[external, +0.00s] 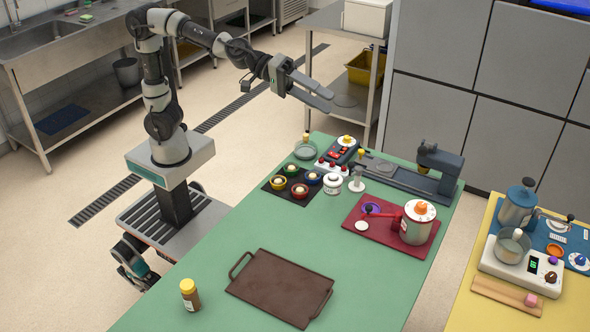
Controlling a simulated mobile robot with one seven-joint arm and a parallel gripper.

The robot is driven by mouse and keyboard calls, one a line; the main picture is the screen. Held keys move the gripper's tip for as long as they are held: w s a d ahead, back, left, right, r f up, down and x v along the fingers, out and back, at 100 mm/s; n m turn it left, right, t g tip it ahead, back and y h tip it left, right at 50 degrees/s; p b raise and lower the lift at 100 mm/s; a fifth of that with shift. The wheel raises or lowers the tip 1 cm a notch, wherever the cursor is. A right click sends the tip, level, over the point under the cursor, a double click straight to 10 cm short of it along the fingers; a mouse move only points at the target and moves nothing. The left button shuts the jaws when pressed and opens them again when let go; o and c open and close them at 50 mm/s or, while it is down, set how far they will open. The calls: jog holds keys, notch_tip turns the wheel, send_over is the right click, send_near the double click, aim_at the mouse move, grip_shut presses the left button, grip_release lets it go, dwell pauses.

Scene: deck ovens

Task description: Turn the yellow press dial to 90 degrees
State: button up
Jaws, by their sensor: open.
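A small round dial with a yellow top on a white disc (346,141) sits on a dark control box at the far end of the green table. It looks like the yellow press dial, but its angle is too small to read. A dark grey press-like machine (438,166) stands to its right on a long base. A small yellow knob (361,153) also shows near the left end of that base. My gripper (322,97) is open and empty.
A red and white panel (332,166), a black tray (291,183) of small colored bowls and a white jar (332,184) crowd the dial's near side. The green table's middle (240,225) is clear.

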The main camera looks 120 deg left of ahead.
jog(key=w+a+r+n+y+p, duration=0.25)
jog(key=w+a+n, duration=0.2)
jog(key=a, duration=0.35)
jog(key=w+a+r+n+y+p, duration=0.2)
jog(key=w+a+r+n+y, duration=0.15)
jog(key=a+n, duration=0.3)
jog(key=s+a+f+n+g+y+p, duration=0.1)
jog(key=a+f+n+g+y+p, duration=0.2)
jog(key=a+n, duration=0.65)
jog(key=s+a+f+n+g+p, duration=0.25)
jog(key=a+f+n+g, duration=0.3)
jog(key=a, duration=0.85)
jog(key=n+g+h+p, duration=0.6)
jog(key=n+h, duration=0.3)
jog(key=n, duration=0.2)
send_over(347, 137)
notch_tip(347, 137, down, 18)
notch_tip(347, 137, down, 16)
jog(key=shift+a+f, duration=0.1)
jog(key=shift+a, duration=0.05)
jog(key=shift+f, duration=0.5)
